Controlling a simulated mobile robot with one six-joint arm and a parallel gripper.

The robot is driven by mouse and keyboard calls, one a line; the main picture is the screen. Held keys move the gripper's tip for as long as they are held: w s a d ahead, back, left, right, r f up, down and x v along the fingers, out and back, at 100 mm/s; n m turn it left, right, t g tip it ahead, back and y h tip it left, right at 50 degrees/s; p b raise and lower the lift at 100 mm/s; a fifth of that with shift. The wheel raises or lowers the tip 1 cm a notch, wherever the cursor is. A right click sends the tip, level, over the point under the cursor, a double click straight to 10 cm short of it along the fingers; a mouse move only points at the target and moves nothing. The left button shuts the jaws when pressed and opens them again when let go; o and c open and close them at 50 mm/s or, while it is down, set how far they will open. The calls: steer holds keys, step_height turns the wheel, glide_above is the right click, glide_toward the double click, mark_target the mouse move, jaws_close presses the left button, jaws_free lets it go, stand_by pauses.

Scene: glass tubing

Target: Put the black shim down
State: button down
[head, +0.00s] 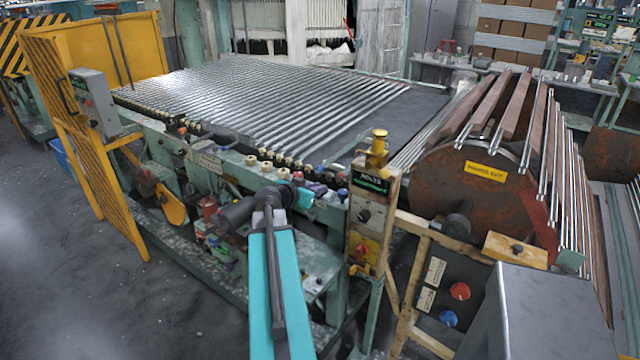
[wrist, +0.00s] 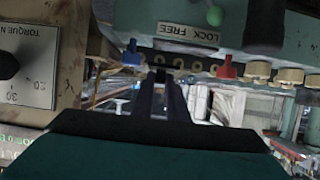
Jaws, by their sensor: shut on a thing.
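In the wrist view, my gripper (wrist: 160,88) reaches forward with its two dark fingers close together. A small black piece, which looks like the black shim (wrist: 160,75), sits between the fingertips. Its outline is hard to separate from the dark fingers. In the head view, my teal arm runs up from the bottom to the front edge of the tubing machine (head: 215,160). The fingertips and the shim cannot be made out clearly there.
In the wrist view, a blue knob (wrist: 132,55) and a red knob (wrist: 227,68) flank the fingertips, under a LOCK FREE label (wrist: 188,33). A yellow-topped control post (head: 372,200) stands right of my arm. A rusty drum (head: 465,195) is farther right.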

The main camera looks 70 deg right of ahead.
steer(key=shift+w+d+f+p, duration=0.1)
steer(key=shift+w+d+p, duration=0.25)
steer(key=shift+d, duration=0.75)
steer(key=shift+w+d+f+p, duration=0.15)
steer(key=shift+d+p, duration=0.35)
steer(key=shift+d, duration=0.6)
steer(key=shift+w+d+f+p, duration=0.1)
steer(key=shift+w+d+p, duration=0.3)
steer(key=shift+d, duration=0.7)
steer(key=shift+w+d+p, duration=0.1)
steer(key=shift+d+p, duration=0.2)
steer(key=shift+d, duration=0.2)
steer(key=shift+a+f+p, duration=0.1)
steer(key=shift+f+p, duration=0.75)
steer(key=shift+f, duration=0.9)
steer(key=shift+f, duration=0.15)
steer(key=c, duration=1.7)
jaws_free()
steer(key=shift+c, duration=0.2)
steer(key=shift+r, duration=0.2)
